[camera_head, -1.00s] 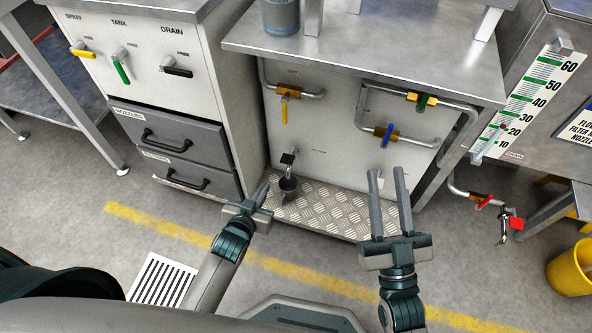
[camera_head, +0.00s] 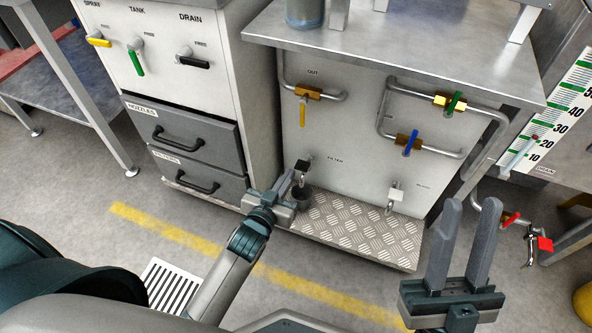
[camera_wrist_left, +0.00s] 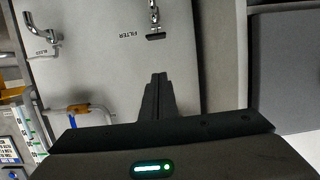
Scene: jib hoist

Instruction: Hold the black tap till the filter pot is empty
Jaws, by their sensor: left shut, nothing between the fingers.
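The black tap (camera_head: 302,166) sits low on the pale cabinet front beside the FILTER label; its chrome spout points down. In the left wrist view the tap (camera_wrist_left: 155,36) appears upside down, beyond my fingertips. A small dark pot (camera_head: 303,199) stands under the spout on the tread plate; its contents cannot be made out. My left gripper (camera_head: 290,179) is shut and empty, close to the tap; the left wrist view shows its closed fingers (camera_wrist_left: 158,82) with a gap to the tap. My right gripper (camera_head: 470,205) is open and empty, at the right front.
A white tap (camera_head: 395,193) is right of the black one. Yellow (camera_head: 302,115), blue (camera_head: 410,143) and green (camera_head: 455,103) valve handles sit on pipes above. Grey drawers (camera_head: 180,140) stand to the left. The tread plate (camera_head: 350,228) is bare right of the pot.

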